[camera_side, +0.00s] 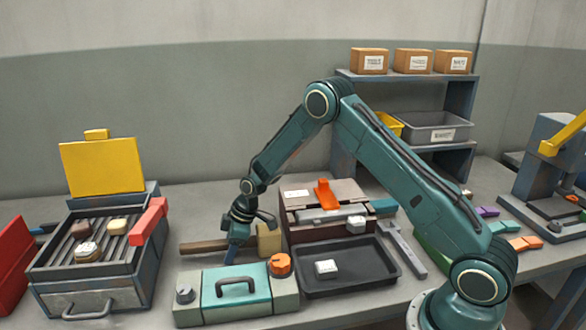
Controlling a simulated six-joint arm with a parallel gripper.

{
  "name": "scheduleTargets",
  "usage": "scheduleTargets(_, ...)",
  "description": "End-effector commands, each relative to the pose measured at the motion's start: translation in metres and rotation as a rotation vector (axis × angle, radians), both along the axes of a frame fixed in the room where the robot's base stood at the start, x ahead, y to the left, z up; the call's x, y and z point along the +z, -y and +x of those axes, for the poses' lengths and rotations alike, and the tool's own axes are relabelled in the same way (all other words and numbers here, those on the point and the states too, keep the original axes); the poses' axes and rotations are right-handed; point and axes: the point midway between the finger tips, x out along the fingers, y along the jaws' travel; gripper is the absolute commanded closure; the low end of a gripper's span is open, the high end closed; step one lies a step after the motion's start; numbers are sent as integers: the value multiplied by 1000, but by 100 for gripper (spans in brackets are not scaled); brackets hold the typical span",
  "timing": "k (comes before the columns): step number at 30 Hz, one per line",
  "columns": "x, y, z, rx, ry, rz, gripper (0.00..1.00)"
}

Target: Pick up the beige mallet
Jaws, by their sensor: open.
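The beige mallet lies on the bench behind the teal box, with its block head (269,241) to the right and its brown wooden handle (203,246) pointing left. My gripper (234,255) is open and points down at the mallet, close to the left of the head. It hides part of the handle there. I cannot tell whether the fingers are around the handle or in front of it, or whether they touch it.
The teal box (234,288) with a handle and orange knob (280,264) stands just in front. A dark tray (345,282) holding a white block is to the right. A brown case (318,196) stands behind it. A grill (100,225) with a yellow lid is left.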

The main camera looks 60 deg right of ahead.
Motion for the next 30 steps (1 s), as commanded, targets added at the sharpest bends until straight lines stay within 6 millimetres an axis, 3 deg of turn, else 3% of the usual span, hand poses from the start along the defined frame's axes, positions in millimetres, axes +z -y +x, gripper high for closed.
scheduleTargets(7,0,0,0,0,0,0,51)
scheduleTargets(15,0,0,0,0,0,0,100)
scheduleTargets(30,8,0,1,0,4,0,100)
